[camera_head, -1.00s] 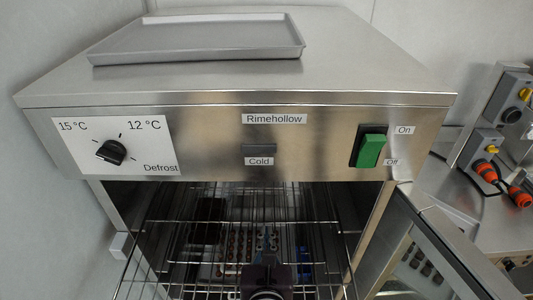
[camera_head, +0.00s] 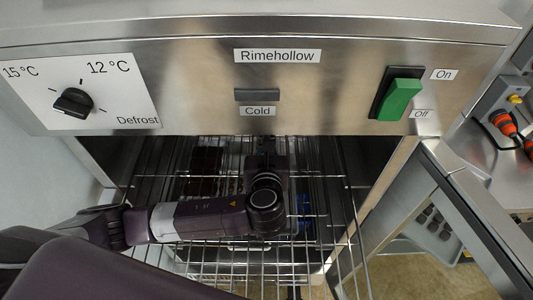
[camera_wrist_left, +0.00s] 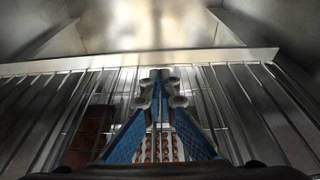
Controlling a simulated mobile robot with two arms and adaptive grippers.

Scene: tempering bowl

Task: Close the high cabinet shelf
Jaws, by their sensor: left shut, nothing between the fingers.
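The cabinet labelled Rimehollow (camera_head: 190,85) has its front open below the control panel. A wire shelf (camera_head: 345,240) juts out of the opening toward me. It also fills the lower part of the left wrist view (camera_wrist_left: 240,95). My left arm comes in from the left over the shelf and reaches into the cabinet. My left gripper (camera_wrist_left: 158,78) is shut and empty, its fingertips near a metal strip at the shelf's far end; whether they touch it I cannot tell. In the head view the wrist hides most of the gripper. My right gripper is not in view.
The cabinet door (camera_head: 470,205) stands open at the right. A brown block (camera_wrist_left: 88,132) and a tray of small round brown pieces (camera_wrist_left: 160,148) lie below the wires. The panel has a black dial (camera_head: 73,102) and a green switch (camera_head: 399,99).

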